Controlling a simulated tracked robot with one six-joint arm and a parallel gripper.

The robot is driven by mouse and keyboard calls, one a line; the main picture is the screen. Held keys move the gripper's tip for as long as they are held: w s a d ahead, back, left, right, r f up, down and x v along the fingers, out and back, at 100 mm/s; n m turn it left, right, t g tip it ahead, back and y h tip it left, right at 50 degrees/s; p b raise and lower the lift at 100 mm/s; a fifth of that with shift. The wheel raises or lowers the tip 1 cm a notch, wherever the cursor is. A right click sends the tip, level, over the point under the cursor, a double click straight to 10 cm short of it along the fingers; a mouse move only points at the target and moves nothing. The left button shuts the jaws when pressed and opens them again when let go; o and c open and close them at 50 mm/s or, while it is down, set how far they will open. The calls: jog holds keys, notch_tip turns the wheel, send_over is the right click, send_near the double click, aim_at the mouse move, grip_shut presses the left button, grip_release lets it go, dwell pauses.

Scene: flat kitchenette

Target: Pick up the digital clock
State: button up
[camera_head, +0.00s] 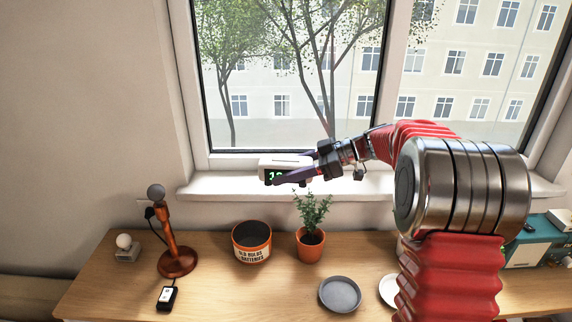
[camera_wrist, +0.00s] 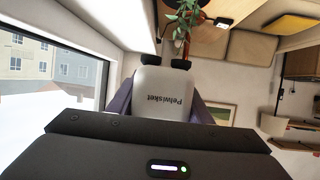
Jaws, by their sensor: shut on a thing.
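The digital clock (camera_head: 272,173) is a small white box with green digits on a dark face. In the head view it is at the windowsill, in front of the window; I cannot tell if it touches the sill. My gripper (camera_head: 292,171) reaches in from the right and is shut on the clock, one finger crossing part of its display. In the wrist view the clock's white casing (camera_wrist: 163,88), with upside-down lettering, sits between my dark purple fingers.
The windowsill (camera_head: 225,188) runs above a wooden desk. On the desk are a lamp (camera_head: 176,262), a battery bin (camera_head: 252,246), a potted plant (camera_head: 311,245), a grey plate (camera_head: 340,294) and a black device (camera_head: 168,298). A teal box (camera_head: 528,250) is at the right.

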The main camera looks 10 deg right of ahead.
jog(key=s+a, duration=0.2)
jog(key=s, duration=1)
jog(key=shift+a, duration=0.2)
jog(key=shift+s, duration=0.2)
